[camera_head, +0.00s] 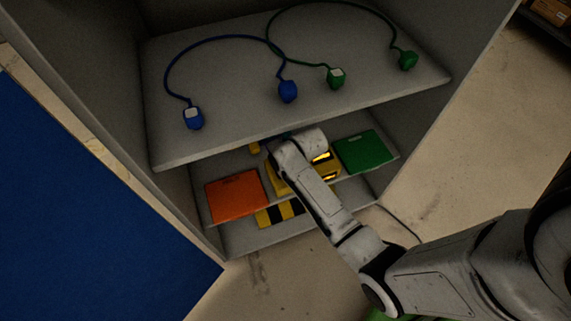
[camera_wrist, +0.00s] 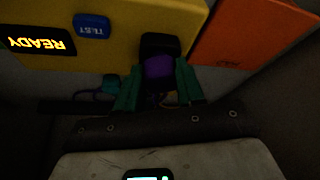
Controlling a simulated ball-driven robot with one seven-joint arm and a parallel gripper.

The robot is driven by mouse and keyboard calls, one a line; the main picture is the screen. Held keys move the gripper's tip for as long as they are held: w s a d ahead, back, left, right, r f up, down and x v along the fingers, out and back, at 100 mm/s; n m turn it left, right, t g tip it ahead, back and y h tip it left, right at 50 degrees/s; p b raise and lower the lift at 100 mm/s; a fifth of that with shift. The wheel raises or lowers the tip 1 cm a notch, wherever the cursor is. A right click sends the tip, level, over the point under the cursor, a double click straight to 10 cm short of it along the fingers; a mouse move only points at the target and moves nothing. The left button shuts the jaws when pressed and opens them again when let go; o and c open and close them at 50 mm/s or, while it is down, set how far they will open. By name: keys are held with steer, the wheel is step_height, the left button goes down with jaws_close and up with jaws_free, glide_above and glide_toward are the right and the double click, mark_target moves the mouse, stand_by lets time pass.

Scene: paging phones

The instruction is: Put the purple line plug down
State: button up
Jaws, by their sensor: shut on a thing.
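The purple line plug (camera_wrist: 158,69) is between the green fingers of my gripper (camera_wrist: 159,76) in the wrist view. My gripper is shut on it. The plug lies against or just in front of a black block (camera_wrist: 162,44) on the yellow box (camera_wrist: 130,22); I cannot tell whether it is seated in it. In the head view my arm reaches under the upper shelf, and my gripper and the plug are hidden.
The yellow box has a lit READY display (camera_wrist: 37,42) and a blue TEST button (camera_wrist: 91,27). An orange panel (camera_head: 236,196) and a green panel (camera_head: 366,152) flank it. The upper shelf (camera_head: 230,75) above my wrist holds blue plugs (camera_head: 193,118) and green plugs (camera_head: 336,78).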

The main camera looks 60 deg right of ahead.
steer(key=shift+f, duration=0.1)
steer(key=shift+f, duration=0.15)
steer(key=o, duration=1)
steer(key=shift+o, duration=0.2)
steer(key=shift+r, duration=0.45)
steer(key=s+a, duration=0.3)
steer(key=s, duration=0.9)
steer(key=s+a+r+n+g, duration=0.2)
steer(key=s+a+r+g, duration=0.1)
steer(key=s+a+r, duration=0.4)
steer(key=a+r, duration=0.3)
steer(key=shift+r+y+p, duration=0.3)
steer(key=shift+y, duration=0.1)
